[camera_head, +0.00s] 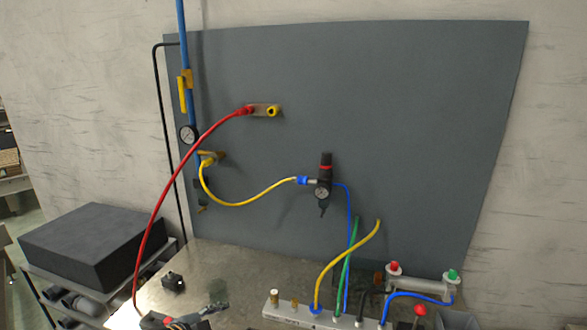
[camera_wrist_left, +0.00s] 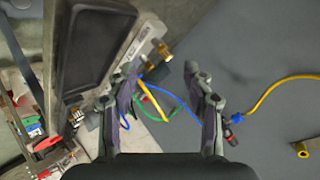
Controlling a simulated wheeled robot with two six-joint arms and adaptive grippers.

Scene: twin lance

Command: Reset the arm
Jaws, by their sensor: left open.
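My left gripper (camera_wrist_left: 163,75) shows in the left wrist view with its two fingers spread apart. Nothing is held between them; yellow (camera_wrist_left: 155,103), green and blue hoses show behind the gap. Near the right finger is a dark fitting with a red part (camera_wrist_left: 232,120), with a yellow hose (camera_wrist_left: 275,92) running off to the right. The right gripper is in neither view.
The head view shows a grey wall panel (camera_head: 420,120) with a red hose (camera_head: 160,200), a gauge (camera_head: 188,134) and a regulator (camera_head: 325,178). A manifold block (camera_head: 290,312) and a cylinder (camera_head: 425,284) sit on the metal bench (camera_head: 225,262). A black box (camera_head: 90,238) stands left.

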